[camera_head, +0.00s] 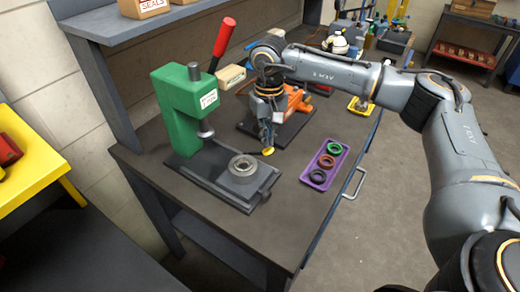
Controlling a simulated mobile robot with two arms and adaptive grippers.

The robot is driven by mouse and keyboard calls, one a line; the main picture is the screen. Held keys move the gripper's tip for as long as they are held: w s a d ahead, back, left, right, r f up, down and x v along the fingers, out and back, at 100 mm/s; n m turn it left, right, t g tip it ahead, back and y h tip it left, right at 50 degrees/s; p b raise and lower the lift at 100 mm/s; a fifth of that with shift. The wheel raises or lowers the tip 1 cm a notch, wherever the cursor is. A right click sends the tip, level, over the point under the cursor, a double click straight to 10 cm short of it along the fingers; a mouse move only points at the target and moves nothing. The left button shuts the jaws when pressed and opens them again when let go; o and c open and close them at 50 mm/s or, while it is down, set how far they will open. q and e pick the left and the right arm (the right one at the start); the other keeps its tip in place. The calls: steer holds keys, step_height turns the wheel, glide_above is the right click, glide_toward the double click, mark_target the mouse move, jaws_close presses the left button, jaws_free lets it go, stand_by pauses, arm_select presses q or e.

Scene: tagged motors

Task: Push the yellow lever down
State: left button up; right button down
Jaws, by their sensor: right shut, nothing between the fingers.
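The small yellow lever tip (268,151) shows beside the black base of a green press. A short dark stem seems to lead from it toward the base. My right gripper (267,140) is shut and empty, pointing down with its fingertips just above the yellow tip. I cannot tell whether they touch it. The green press (178,115) has a red-handled lever (224,38) tilted up. A metal ring (243,166) sits on the press base. My left gripper is out of view.
A purple tray (318,178) with green, orange and dark rings lies right of the press. An orange device (295,101) on a dark plate stands behind my right gripper. A shelf (150,22) overhangs the back left. The workbench front (285,225) is bare.

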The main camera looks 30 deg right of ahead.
mark_target(267, 150)
steer(key=shift+f, duration=0.15)
steer(key=shift+s+f+b, duration=0.1)
steer(key=shift+f+b, duration=2.35)
steer(key=shift+f, duration=0.6)
steer(key=shift+r+p, duration=0.45)
steer(key=shift+r, duration=0.15)
steer(key=shift+r+p, duration=1.6)
steer(key=shift+r, duration=1.5)
steer(key=shift+f, duration=0.1)
